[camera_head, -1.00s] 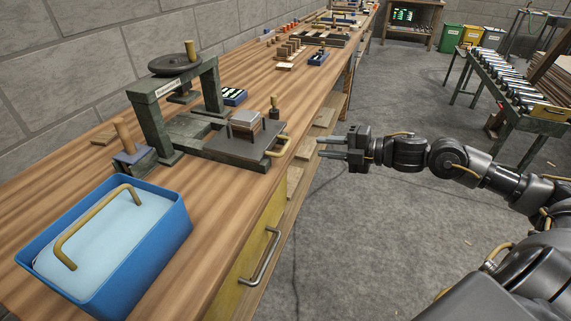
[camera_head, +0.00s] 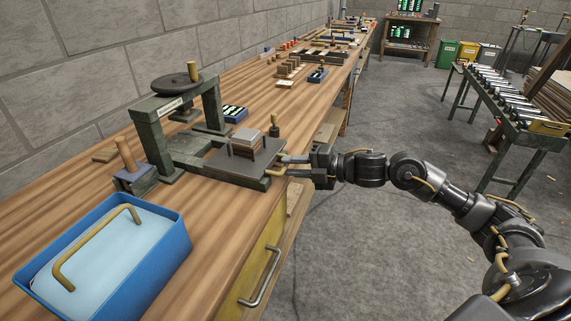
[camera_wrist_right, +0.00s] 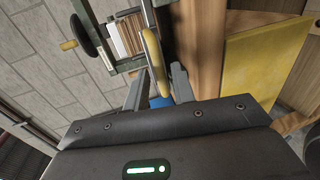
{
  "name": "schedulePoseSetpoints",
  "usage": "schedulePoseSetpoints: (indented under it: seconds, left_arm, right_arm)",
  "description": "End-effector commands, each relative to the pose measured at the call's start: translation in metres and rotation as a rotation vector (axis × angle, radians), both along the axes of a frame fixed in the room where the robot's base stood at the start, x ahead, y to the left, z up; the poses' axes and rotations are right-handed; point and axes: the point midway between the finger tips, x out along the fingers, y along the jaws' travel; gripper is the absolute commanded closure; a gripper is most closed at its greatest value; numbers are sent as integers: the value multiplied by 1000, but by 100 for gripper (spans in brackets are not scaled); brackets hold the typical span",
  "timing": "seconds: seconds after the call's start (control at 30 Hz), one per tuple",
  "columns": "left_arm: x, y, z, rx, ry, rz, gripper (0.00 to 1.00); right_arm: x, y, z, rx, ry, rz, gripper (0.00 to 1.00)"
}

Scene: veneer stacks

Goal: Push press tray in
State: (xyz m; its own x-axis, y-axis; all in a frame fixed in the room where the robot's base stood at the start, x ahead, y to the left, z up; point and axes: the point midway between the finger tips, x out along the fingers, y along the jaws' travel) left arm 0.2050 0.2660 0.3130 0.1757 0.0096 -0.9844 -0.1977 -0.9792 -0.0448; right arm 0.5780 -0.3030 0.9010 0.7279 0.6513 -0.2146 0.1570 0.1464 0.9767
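The press tray (camera_head: 222,163) is a dark plate drawn out of the green press frame (camera_head: 148,139) toward the bench's front edge. A small veneer stack (camera_head: 245,138) sits on it, and shows in the right wrist view (camera_wrist_right: 126,36). The tray's brass handle (camera_wrist_right: 153,55) is at its front. My right gripper (camera_head: 284,165) is at this handle. In the right wrist view its fingers (camera_wrist_right: 156,88) are apart, one on each side of the handle; contact is not clear. My left gripper is not in view.
A blue bin (camera_head: 176,262) with a brass-handled pale lid stands at the near left of the bench. A wooden-handled tool (camera_head: 126,155) stands beside the press. A drawer handle (camera_head: 262,277) juts from the bench front.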

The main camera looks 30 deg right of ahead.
Motion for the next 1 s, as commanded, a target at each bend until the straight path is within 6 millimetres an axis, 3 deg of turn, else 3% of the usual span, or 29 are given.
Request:
schedulePoseSetpoints:
  seconds: [0.2,0.53,0.73,1.0]
  left_arm:
    - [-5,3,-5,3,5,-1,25]
    - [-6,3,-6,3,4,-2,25]
    - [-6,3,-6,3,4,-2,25]
    - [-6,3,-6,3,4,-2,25]
  right_arm:
    - [15,13,-4,1,0,-1,74]
    - [18,15,-6,0,1,-2,74]
    - [18,15,-6,0,1,-2,99]
    - [17,15,-6,0,1,-2,100]
